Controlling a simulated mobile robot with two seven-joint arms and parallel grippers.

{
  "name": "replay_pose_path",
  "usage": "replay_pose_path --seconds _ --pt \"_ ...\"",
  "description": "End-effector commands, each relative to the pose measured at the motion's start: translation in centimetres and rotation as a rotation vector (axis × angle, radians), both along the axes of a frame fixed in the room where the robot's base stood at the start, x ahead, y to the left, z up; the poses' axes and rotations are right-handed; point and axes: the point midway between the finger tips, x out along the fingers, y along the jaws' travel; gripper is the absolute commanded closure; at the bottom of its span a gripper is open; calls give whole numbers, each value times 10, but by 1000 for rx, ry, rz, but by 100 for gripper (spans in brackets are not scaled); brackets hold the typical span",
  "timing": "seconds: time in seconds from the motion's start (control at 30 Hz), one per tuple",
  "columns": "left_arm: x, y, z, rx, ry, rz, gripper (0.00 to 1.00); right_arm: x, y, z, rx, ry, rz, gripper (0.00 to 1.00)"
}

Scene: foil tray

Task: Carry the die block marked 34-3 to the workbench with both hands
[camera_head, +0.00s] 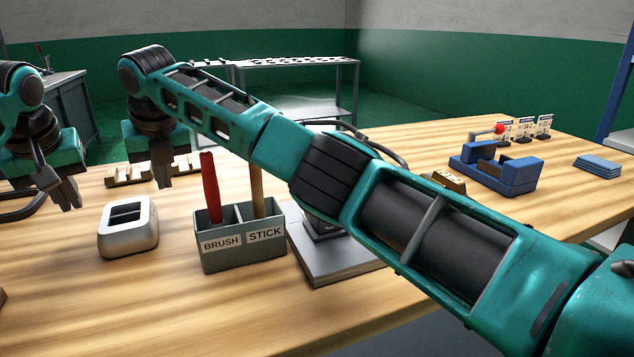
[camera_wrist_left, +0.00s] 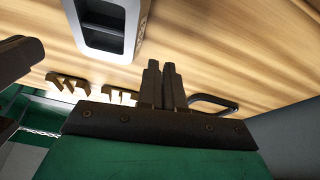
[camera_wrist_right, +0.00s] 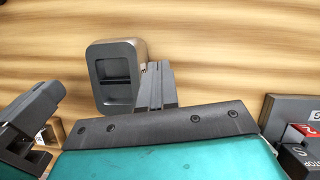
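A silver-grey block (camera_head: 128,240) with a two-part recess lies on the wooden table at the left. It also shows in the left wrist view (camera_wrist_left: 130,25) and the right wrist view (camera_wrist_right: 125,50). I cannot read a 34-3 mark on it. My left gripper (camera_head: 66,192) is above the table, left of the block, its fingers together and empty. My right gripper (camera_head: 162,172) is shut and empty, beyond the block and slightly to its right. Neither grips the block. A brass block (camera_head: 448,180) with an unclear mark lies farther right, partly behind my right arm.
A grey holder (camera_head: 228,255) labelled BRUSH and STICK stands right of the silver block. Notched brass pieces (camera_head: 122,175) lie behind it. A grey plate device (camera_head: 340,268) is partly hidden by my arm. A blue fixture (camera_head: 495,170) stands right. A grey cabinet (camera_head: 75,108) stands back left.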

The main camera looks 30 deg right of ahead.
Motion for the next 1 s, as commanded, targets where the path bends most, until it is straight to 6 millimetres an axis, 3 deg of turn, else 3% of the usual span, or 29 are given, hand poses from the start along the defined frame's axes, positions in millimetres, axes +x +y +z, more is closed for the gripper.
replay_pose_path --seconds 0.2,0.3,0.57,0.83,1.0 --pt "1 6 0 -4 1 2 74 1 -6 -1 1 1 -1 100" --pt "1 6 -1 -3 2 2 74 1 -6 -1 1 1 -2 99" --pt "1 6 -1 -2 2 3 74 1 -6 -1 0 2 -3 74" --pt "0 7 1 -2 2 3 74 1 -7 -1 -1 2 -3 74" --pt "-6 7 20 -3 -2 3 74 1 -7 -1 -1 2 -3 74"
